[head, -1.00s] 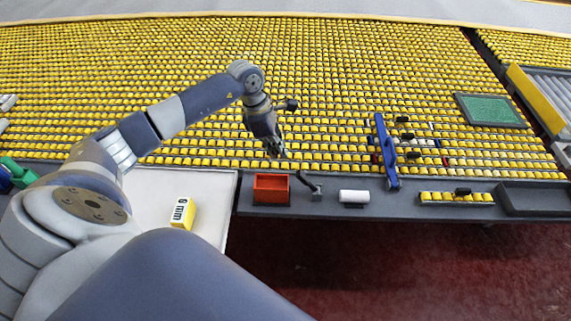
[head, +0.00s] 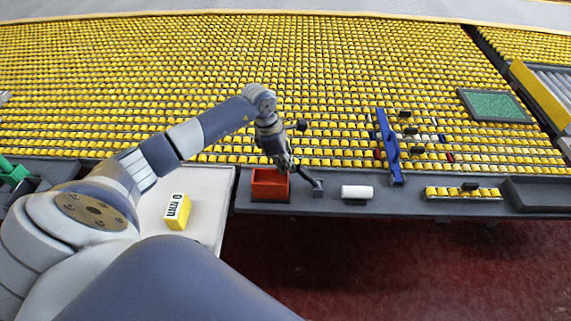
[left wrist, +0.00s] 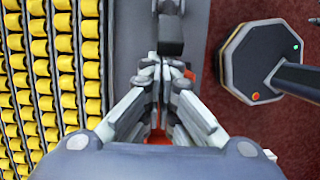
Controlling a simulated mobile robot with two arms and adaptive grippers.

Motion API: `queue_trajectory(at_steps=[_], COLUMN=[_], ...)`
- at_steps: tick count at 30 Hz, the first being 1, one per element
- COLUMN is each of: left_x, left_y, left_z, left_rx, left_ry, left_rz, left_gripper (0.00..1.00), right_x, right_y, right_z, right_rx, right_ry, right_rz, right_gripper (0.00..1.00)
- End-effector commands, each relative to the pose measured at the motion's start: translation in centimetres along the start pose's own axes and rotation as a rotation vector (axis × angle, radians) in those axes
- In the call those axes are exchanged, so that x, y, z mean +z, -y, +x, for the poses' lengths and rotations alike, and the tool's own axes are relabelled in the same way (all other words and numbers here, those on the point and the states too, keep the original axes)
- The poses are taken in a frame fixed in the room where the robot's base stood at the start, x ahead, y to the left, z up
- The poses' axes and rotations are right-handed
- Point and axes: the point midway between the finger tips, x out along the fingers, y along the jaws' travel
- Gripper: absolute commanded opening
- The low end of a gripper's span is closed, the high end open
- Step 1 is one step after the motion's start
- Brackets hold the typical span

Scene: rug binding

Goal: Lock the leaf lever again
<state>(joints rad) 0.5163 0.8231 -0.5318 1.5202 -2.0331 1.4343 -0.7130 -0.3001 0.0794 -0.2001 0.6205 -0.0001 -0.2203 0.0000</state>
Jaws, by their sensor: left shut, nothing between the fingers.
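The lever, a small dark arm on a grey block (head: 318,186), stands on the front rail to the right of an orange-red box. It leans up and to the left toward my left gripper (head: 286,168). My left gripper points down over the right part of the box, beside the lever's upper end, with its fingers shut and empty. In the left wrist view the lever's dark end (left wrist: 171,36) lies just beyond the closed fingertips (left wrist: 163,62). I cannot tell whether they touch it. My right gripper is in neither view.
The orange-red box (head: 267,189) sits under my left gripper. A white roll (head: 357,192), a blue bar (head: 389,146) and a row of yellow rollers (head: 462,193) lie further right. A yellow block (head: 177,212) rests on the white table (head: 206,195). Yellow rollers fill the bed behind.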

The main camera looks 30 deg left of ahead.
Motion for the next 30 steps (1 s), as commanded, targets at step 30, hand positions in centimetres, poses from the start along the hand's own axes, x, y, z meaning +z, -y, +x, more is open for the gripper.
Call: queue_trajectory(at_steps=[30], left_x=[6.3], left_y=[0.0], left_z=[-1.6], left_rx=[0.002], left_ry=[-0.123], left_rz=[0.004], left_gripper=[0.00], right_x=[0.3], right_y=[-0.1], right_z=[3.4], right_rx=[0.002], right_ry=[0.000], right_rz=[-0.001], right_gripper=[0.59])
